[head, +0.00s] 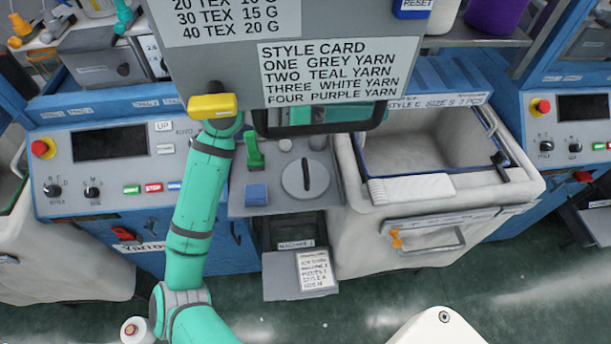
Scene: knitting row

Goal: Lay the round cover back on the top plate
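A round grey disc with a dark bar handle (305,178), which looks like the round cover, appears to lie flat on the grey plate (238,208) at the machine's front. I cannot tell whether it sits in an opening or just rests on the surface. My teal arm rises from the bottom to the yellow block below the hanging board. Teal parts also show in the dark frame under the board, but I cannot tell whether they are my arm. My gripper is not visible, and the board may hide it.
A green lever (254,151) and a blue block (256,195) stand left of the disc. A yellow block (212,106) is at the board's lower left corner. The large board (330,68) hangs over the plate. An open pale bin (365,228) stands right. The floor in front is mostly clear.

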